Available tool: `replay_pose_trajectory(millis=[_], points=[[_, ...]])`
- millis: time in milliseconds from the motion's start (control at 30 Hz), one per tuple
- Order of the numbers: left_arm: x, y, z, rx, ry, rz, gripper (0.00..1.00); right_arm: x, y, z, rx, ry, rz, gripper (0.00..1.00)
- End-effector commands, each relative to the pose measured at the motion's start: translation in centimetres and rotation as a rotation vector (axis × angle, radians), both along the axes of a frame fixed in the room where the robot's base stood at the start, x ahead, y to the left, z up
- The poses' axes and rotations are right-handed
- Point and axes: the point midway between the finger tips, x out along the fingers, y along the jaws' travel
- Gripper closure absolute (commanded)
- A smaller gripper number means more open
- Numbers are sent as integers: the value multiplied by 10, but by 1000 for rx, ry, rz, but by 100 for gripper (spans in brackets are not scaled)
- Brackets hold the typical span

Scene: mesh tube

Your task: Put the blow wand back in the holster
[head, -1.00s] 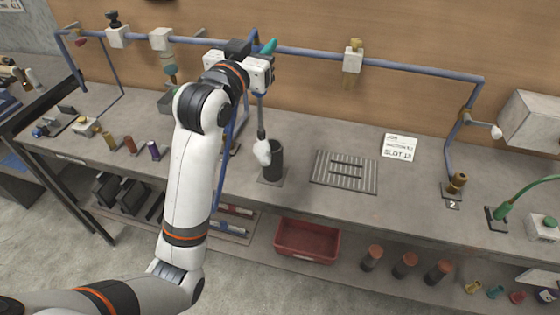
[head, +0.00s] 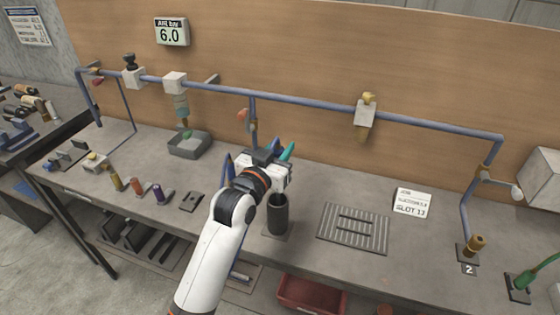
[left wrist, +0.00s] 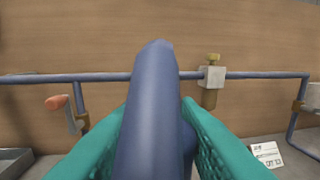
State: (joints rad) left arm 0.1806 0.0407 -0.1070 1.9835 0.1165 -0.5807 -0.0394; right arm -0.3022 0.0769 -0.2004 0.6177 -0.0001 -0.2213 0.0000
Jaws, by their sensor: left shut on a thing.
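My left gripper (head: 285,155) is above the dark cylindrical holster (head: 277,217), close over its mouth. Its teal fingers are shut on the blue blow wand handle (left wrist: 150,115), which stands up between them in the left wrist view. In the head view only a small blue piece of the wand shows by the fingers. The lower part of the wand is hidden behind the gripper and at the holster mouth; I cannot tell how deep it sits. My right gripper is not in view.
A slotted grey plate (head: 353,229) and a white card (head: 412,203) lie right of the holster. A blue pipe (head: 310,104) runs across the back board. A grey tray (head: 189,145) stands back left.

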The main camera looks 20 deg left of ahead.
Motion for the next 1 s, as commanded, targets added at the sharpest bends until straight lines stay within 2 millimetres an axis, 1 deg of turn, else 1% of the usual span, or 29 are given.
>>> replay_pose_trajectory(millis=[100, 200, 300, 400, 633, 667, 700, 767, 800, 1000], points=[[0, 0, -11, 0, 1, 0, 100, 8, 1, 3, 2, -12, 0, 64], [0, 0, -27, 0, 3, 0, 100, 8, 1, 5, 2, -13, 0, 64], [0, 0, -37, 0, 0, 0, 100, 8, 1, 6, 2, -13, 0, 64], [0, 0, -41, 1, -2, 0, 100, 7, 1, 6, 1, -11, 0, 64], [0, 0, -41, 1, -2, 0, 100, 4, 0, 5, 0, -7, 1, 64], [0, 0, -42, 1, -1, 0, 68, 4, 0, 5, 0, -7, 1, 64], [0, 0, -41, 0, -1, 0, 61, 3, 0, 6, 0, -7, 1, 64], [0, 0, -41, 0, -1, 0, 51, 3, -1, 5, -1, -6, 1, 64], [0, 0, -41, 1, -1, 0, 49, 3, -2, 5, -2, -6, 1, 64], [0, 0, -41, 0, -1, 0, 49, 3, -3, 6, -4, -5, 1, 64]])
